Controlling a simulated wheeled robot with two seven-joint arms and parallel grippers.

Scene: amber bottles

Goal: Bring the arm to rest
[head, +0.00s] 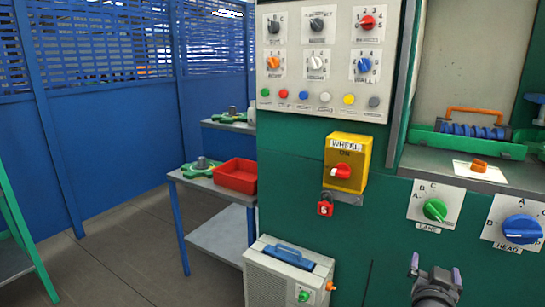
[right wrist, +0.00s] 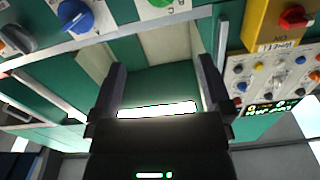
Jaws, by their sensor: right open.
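My right gripper (head: 435,270) shows at the bottom edge of the head view, to the right, in front of the green machine (head: 310,170). Its two fingers stand apart, with nothing between them. In the right wrist view the same gripper (right wrist: 162,75) is open and empty, and green and pale machine surfaces show beyond the fingers. The green knob (head: 435,210) and the blue knob (head: 522,229) are above the gripper in the head view. They look apart from it. Most of my right arm is hidden below the frame. My left gripper is in neither view.
The knob panel (head: 325,75) is above. A grey box (head: 290,272) stands low. A red tray (head: 236,176) is on the side table. Floor at left is clear.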

